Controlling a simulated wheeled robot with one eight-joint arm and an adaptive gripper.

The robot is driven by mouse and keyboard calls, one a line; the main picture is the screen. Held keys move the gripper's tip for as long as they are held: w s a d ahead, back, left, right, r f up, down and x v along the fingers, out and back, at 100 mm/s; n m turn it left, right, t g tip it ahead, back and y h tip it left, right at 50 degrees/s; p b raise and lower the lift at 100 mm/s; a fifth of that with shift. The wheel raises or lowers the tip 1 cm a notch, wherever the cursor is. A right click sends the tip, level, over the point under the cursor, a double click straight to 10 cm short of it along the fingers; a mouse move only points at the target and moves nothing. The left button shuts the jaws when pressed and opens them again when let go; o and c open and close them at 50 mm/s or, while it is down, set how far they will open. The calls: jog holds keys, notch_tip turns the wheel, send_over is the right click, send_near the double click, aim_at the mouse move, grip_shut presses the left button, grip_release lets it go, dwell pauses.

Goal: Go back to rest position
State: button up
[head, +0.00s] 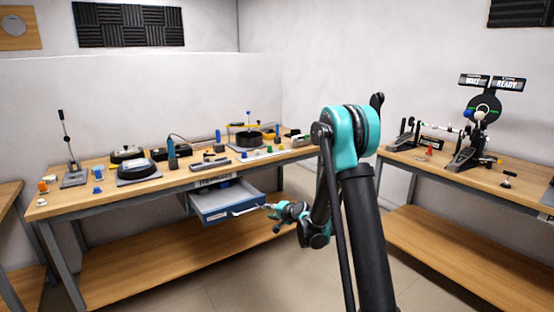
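My gripper (270,207) is at the end of my teal and black arm, in the middle of the head view. It is beside the handle (247,210) of an open blue and white drawer (212,203) under the left workbench. The gripper is small and seen from behind, so I cannot tell whether its fingers are open or shut, or whether they touch the handle. My arm hides part of the space between the two benches.
The left workbench (110,195) carries several tools and fixtures. The right workbench (480,190) carries a black stand (484,105) with signs reading WAIT and READY. Low wooden shelves run under both benches. Open floor (290,280) lies in front of the left bench.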

jog(key=s+d+r+n+g+h, duration=0.2)
jog(key=s+d, duration=0.4)
jog(key=s, duration=0.4)
jog(key=s+d+r+n+g+h, duration=0.1)
jog(key=s+d+r+n, duration=0.1)
jog(key=s+d, duration=0.5)
jog(key=s+d+f+n+g+h, duration=0.1)
jog(key=s+d, duration=0.2)
jog(key=s, duration=0.5)
jog(key=s+d+f+n+g+h, duration=0.1)
jog(key=s+d+h, duration=0.1)
jog(key=s, duration=0.6)
jog(key=s+d+f+g+h, duration=0.1)
jog(key=s+d, duration=0.3)
jog(key=s, duration=0.4)
jog(key=shift+s+d+f+n+h, duration=0.3)
jog(key=shift+f+n, duration=0.1)
jog(key=shift+a, duration=0.1)
